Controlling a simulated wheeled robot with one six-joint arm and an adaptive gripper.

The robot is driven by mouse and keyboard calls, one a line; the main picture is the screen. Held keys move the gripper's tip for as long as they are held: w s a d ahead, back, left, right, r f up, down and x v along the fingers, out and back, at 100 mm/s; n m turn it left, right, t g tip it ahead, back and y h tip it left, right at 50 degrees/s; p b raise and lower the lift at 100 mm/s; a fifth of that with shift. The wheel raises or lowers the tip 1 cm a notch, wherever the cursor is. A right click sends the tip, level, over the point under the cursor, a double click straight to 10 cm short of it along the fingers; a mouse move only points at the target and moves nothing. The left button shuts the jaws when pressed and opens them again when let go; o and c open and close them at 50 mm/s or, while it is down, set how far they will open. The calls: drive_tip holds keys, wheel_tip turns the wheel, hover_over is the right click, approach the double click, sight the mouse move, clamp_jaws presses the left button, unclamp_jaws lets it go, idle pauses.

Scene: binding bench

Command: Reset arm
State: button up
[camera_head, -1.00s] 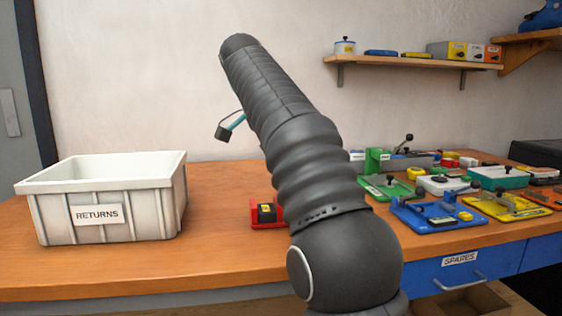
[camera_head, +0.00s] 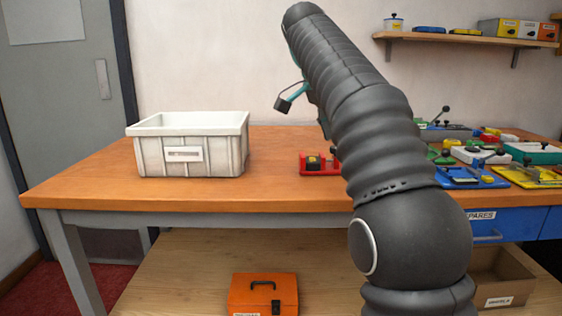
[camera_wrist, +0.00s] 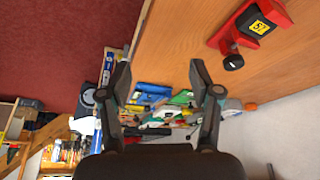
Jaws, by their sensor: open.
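My arm rises in front of the bench in the head view, its dark ribbed links covering part of the bench. My gripper (camera_head: 290,97) shows at its upper left, held in the air above the bench; only part of it is visible there. In the wrist view my gripper (camera_wrist: 158,82) has its two fingers spread apart with nothing between them. A red fixture with a black and yellow block (camera_head: 314,162) sits on the bench left of my arm, partly hidden by it. The red fixture also shows in the wrist view (camera_wrist: 245,32), apart from the fingers.
A white bin (camera_head: 190,148) stands on the left of the wooden bench (camera_head: 270,190). Several coloured fixtures (camera_head: 485,160) crowd the right side. A shelf (camera_head: 470,38) hangs on the wall. An orange toolbox (camera_head: 262,294) and a cardboard box (camera_head: 505,275) are below.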

drive_tip(key=s+d+f+n+t+y, duration=0.3)
drive_tip(key=s+f+n, duration=0.55)
drive_tip(key=s, duration=0.65)
drive_tip(key=s+f+n, duration=0.2)
drive_tip(key=s+f, duration=0.5)
drive_tip(key=f, duration=0.2)
drive_tip(key=s+f+n+y, duration=0.1)
drive_tip(key=s+f+n, duration=0.2)
drive_tip(key=s+f, duration=0.4)
wheel_tip(320, 180, down, 3)
drive_tip(key=shift+s+d+r+t, duration=0.15)
drive_tip(key=shift+d+t, duration=0.2)
drive_tip(key=shift+t, duration=0.05)
